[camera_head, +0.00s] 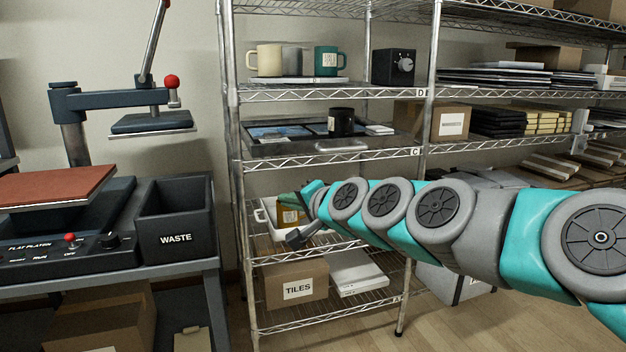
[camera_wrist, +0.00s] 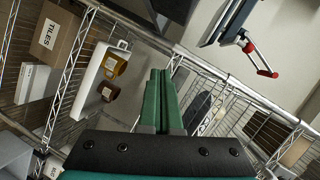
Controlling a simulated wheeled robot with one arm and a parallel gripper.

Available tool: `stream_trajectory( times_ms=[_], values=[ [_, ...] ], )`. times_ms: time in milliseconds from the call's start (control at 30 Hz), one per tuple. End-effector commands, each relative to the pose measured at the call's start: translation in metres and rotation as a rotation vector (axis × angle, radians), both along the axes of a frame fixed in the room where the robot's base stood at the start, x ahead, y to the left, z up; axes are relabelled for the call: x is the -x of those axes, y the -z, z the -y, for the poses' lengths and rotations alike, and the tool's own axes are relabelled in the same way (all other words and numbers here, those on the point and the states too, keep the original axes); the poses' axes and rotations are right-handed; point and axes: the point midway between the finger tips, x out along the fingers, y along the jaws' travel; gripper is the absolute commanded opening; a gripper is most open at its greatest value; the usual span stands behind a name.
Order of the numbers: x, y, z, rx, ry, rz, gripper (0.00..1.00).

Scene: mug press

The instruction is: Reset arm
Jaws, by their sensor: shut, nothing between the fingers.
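My gripper (camera_wrist: 159,75) has its two green fingers pressed together with nothing between them. My arm reaches in from the right in the head view, and its green fingers (camera_head: 287,200) end at the shelving rack, in front of a white bin (camera_head: 262,228) on a lower shelf. The wrist view is tilted and shows the white bin (camera_wrist: 88,84) to the left of the fingers, apart from them. My arm hides part of the bin in the head view.
The metal rack (camera_head: 234,150) holds a cream mug (camera_head: 265,60), a teal mug (camera_head: 326,61), a black mug (camera_head: 341,122) and a TILES box (camera_head: 296,285). A press (camera_head: 110,100) and a WASTE bin (camera_head: 175,215) stand left. Floor shows at lower right.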

Motion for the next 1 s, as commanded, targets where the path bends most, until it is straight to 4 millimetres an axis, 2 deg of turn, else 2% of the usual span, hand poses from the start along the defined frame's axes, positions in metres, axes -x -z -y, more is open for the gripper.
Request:
stream_trajectory(
  times_ms=[33, 167, 300, 467, 500, 600, 700, 800, 900, 1000],
  values=[
    [0.028, 0.014, -0.001, 0.11, -0.061, -0.025, 0.0],
    [0.098, 0.073, 0.009, 0.381, -0.213, -0.133, 0.0],
    [0.169, 0.131, 0.043, 0.62, -0.338, -0.283, 0.0],
    [0.251, 0.181, 0.098, 0.828, -0.444, -0.487, 0.0],
    [0.272, 0.192, 0.113, 0.868, -0.468, -0.546, 0.0],
    [0.322, 0.209, 0.146, 0.945, -0.518, -0.682, 0.0],
    [0.365, 0.219, 0.171, 0.987, -0.557, -0.806, 0.0],
    [0.395, 0.224, 0.187, 1.007, -0.583, -0.892, 0.0],
    [0.41, 0.225, 0.195, 1.015, -0.594, -0.935, 0.0],
    [0.415, 0.225, 0.197, 1.016, -0.599, -0.948, 0.0]
  ],
)
